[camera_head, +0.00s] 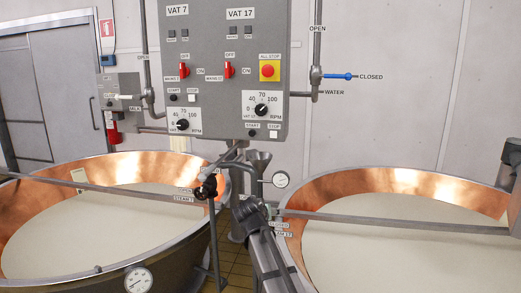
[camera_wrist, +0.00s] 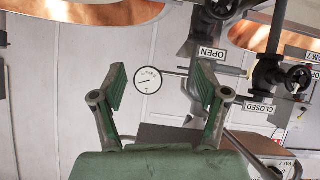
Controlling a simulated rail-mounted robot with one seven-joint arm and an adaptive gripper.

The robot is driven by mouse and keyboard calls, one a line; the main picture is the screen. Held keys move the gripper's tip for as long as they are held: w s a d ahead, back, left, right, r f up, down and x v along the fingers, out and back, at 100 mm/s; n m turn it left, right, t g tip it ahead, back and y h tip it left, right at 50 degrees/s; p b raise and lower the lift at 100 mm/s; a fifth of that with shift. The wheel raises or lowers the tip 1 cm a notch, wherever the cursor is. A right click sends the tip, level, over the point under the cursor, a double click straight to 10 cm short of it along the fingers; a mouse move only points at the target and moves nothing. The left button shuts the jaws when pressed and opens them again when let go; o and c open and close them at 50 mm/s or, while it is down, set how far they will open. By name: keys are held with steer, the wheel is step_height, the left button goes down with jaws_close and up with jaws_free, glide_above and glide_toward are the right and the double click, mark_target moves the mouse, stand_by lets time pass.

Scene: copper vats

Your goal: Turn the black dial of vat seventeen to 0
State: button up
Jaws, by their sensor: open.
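The black dial of vat seventeen (camera_head: 262,110) sits on a white RPM scale plate at the lower right of the grey control panel (camera_head: 209,48), in the head view. The "VAT 17" label (camera_head: 240,14) is higher on that half. The dial's pointer is too small to read surely. My gripper (camera_wrist: 162,75) shows in the wrist view with its two green-padded fingers spread apart and nothing held between them. A round gauge (camera_wrist: 148,80) appears beyond the fingers. The dial does not show in the wrist view. I cannot make out my gripper surely in the head view.
A similar vat seven dial (camera_head: 182,125) is left of it. Red switches (camera_head: 229,70) and a red stop button (camera_head: 269,70) sit above. A blue-handled valve (camera_head: 338,76) is right of the panel. Copper vats (camera_head: 120,168) (camera_head: 400,190), pipes and a handwheel (camera_head: 207,187) fill the space below.

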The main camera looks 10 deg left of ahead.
steer(key=w+a+r+m+t, duration=0.1)
steer(key=w+a+r+t, duration=0.15)
steer(key=r, duration=1.25)
steer(key=m+t+p, duration=0.1)
steer(key=m+t, duration=0.2)
steer(key=t, duration=0.1)
glide_toward(260, 111)
steer(key=w+p, duration=0.2)
steer(key=w, duration=0.1)
steer(key=w+p, duration=0.1)
steer(key=w, duration=0.2)
steer(key=w+d+p, duration=0.1)
steer(key=w+p, duration=0.1)
steer(key=w, duration=0.1)
steer(key=shift+r+p, duration=0.25)
steer(key=shift+p, duration=0.05)
steer(key=shift+w+f, duration=0.15)
steer(key=shift+w, duration=0.6)
steer(key=c, duration=1.2)
